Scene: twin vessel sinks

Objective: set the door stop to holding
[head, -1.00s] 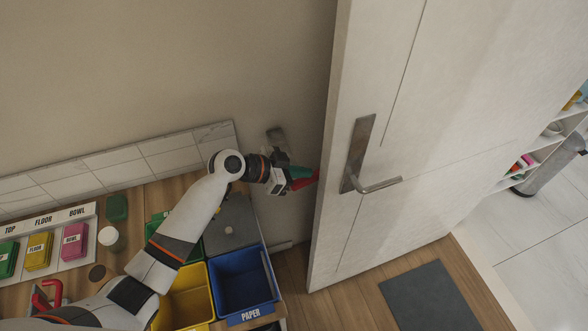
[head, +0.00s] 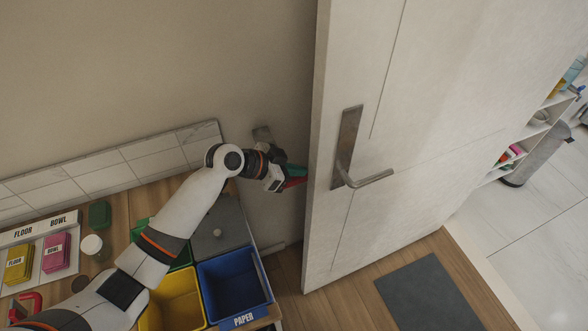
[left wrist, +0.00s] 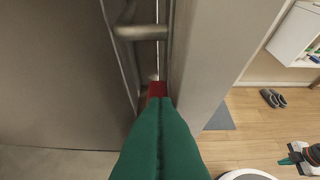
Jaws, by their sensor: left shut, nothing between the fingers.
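The white door (head: 410,140) stands open, with a lever handle (head: 358,178) on its near face. My left gripper (head: 294,178) is shut and empty, beside the door's free edge, with its red tips partly hidden at that edge. In the left wrist view its green fingers with red tips (left wrist: 157,90) point at a narrow gap by a metal handle bar (left wrist: 138,32); I cannot tell whether they touch anything. A metal plate (head: 262,134) shows beyond my wrist. I cannot pick out the door stop for certain. What seems to be my right gripper (left wrist: 290,160) shows small in the left wrist view.
A counter at left holds a blue paper bin (head: 235,285), a yellow bin (head: 172,298) and labelled cloths (head: 57,252). A dark mat (head: 428,292) lies by the door. Slippers (left wrist: 272,98) lie on open wood floor. Shelves (head: 530,135) stand at right.

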